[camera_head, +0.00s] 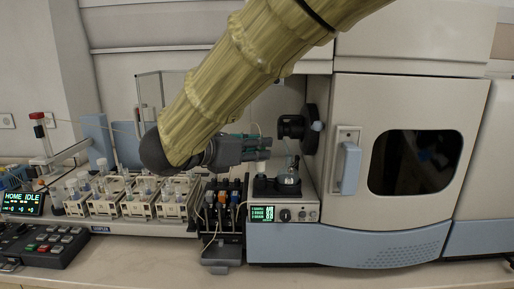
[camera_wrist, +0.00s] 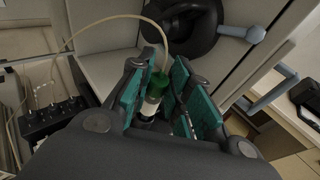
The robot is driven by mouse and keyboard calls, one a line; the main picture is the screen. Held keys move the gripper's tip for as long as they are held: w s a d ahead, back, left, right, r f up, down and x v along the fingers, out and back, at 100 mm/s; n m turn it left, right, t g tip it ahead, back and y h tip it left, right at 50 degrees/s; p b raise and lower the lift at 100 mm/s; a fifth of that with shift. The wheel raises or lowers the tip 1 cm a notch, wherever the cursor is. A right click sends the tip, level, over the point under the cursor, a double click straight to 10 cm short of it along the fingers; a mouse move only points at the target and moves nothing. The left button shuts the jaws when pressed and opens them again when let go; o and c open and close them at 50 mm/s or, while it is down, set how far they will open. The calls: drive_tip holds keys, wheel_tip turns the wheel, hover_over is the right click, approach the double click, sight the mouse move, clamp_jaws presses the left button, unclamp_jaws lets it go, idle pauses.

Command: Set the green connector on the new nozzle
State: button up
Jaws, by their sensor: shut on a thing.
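In the wrist view the green connector (camera_wrist: 158,84) sits between the teal finger pads of my gripper (camera_wrist: 157,78), which is shut on it. A thin pale tube (camera_wrist: 110,18) arcs from its top to the left. A whitish part with a dark end shows below the green; I cannot tell whether it belongs to the connector. In the head view my gripper (camera_head: 265,147) is level, above the instrument's front ledge. A small clear glass piece (camera_head: 289,176) stands on the ledge, just below and right of the fingertips. I cannot tell for sure which part is the new nozzle.
A black round mount (camera_head: 292,127) with a pale blue knob is close behind the fingertips. The cabinet door with its blue handle (camera_head: 350,168) is to the right. A black pump block (camera_head: 223,208) and several sample racks (camera_head: 135,203) stand to the left.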

drive_tip(key=shift+f+b, duration=0.4)
drive_tip(key=shift+b, duration=0.05)
drive_tip(key=o, duration=0.8)
drive_tip(key=v, duration=1.2)
drive_tip(key=shift+f, duration=0.1)
